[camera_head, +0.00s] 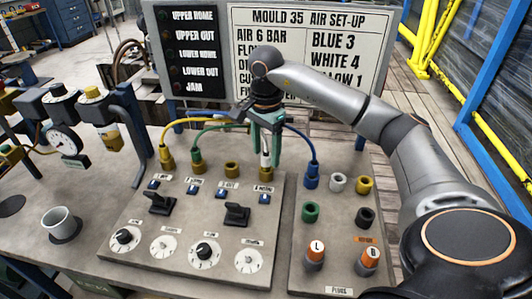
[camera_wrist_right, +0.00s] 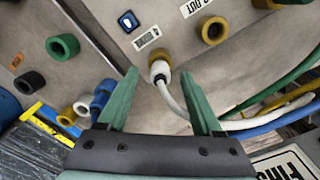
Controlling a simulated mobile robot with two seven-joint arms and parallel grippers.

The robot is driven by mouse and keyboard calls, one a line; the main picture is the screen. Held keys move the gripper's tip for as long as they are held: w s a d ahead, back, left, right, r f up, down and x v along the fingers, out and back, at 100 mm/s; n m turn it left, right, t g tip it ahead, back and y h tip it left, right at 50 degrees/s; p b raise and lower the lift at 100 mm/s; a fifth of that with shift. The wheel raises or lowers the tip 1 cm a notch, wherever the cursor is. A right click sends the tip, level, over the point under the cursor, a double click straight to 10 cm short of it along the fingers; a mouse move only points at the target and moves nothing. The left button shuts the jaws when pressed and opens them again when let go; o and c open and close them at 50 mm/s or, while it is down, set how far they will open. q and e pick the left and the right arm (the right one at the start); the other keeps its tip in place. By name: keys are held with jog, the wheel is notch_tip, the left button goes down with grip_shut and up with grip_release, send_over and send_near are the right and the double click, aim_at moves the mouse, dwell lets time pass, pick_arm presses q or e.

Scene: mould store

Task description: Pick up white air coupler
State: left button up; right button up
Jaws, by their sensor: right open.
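The white air coupler (camera_head: 265,158) sits on a brass port in the grey panel, at the right end of a row of couplers. It also shows in the right wrist view (camera_wrist_right: 160,70), with a white hose (camera_wrist_right: 174,101) running from it. My right gripper (camera_head: 267,147) points down over it, open, with a green finger on either side. In the wrist view the coupler lies between the fingertips, with gaps visible on both sides; I cannot tell whether the fingers reach fully down its height. My left gripper is not in view.
A blue coupler (camera_head: 312,175) stands close on the right, and a bare brass port (camera_head: 232,170) on the left. Green (camera_head: 198,158) and yellow (camera_head: 167,160) couplers stand further left. Black levers (camera_head: 237,214) rise in front. The sign board (camera_head: 310,50) stands behind.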

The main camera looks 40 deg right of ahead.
jog(key=shift+f, duration=0.95)
jog(key=shift+c, duration=0.2)
grip_shut()
